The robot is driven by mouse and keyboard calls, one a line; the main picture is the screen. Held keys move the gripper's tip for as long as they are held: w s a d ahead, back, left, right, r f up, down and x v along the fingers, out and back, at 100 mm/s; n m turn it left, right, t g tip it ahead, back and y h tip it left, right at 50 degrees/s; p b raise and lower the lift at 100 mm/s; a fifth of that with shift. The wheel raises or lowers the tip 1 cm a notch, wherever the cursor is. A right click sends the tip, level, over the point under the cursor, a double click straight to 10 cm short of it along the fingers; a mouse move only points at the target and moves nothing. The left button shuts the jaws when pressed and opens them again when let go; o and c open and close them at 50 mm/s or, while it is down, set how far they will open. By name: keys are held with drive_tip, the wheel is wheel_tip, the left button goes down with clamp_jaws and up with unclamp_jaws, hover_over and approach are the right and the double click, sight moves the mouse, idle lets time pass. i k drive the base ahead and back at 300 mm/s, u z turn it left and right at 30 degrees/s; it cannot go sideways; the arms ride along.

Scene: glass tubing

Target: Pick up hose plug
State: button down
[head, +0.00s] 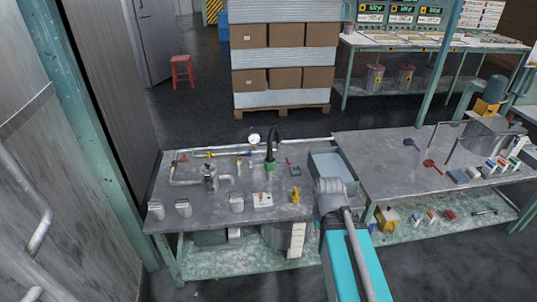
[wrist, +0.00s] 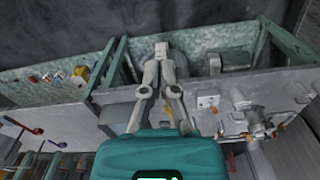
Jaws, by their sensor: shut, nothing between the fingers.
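No thing in either view can be surely told as the hose plug. Small fittings stand on the left metal bench (head: 215,217), among them a yellow fitting (head: 295,195) near its right part and a small white box with knobs (head: 262,200). My gripper (wrist: 160,58) shows in the wrist view with its fingertips together and nothing seen between them. It is over the bench area near the front edge. In the head view my arm reaches up to the basin's near side, and the fingers cannot be made out there.
A water basin (head: 331,166) is set at the bench's right end. The right bench (head: 395,170) has free room.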

sight(270, 159)
drive_tip(key=k, duration=1.3)
drive_tip(key=z, duration=0.3)
drive_tip(key=i, duration=0.65)
drive_tip(key=z, duration=0.55)
drive_tip(key=i, duration=1.5)
drive_tip(key=u, duration=0.75)
drive_tip(key=i, duration=0.5)
drive_tip(key=u, duration=0.4)
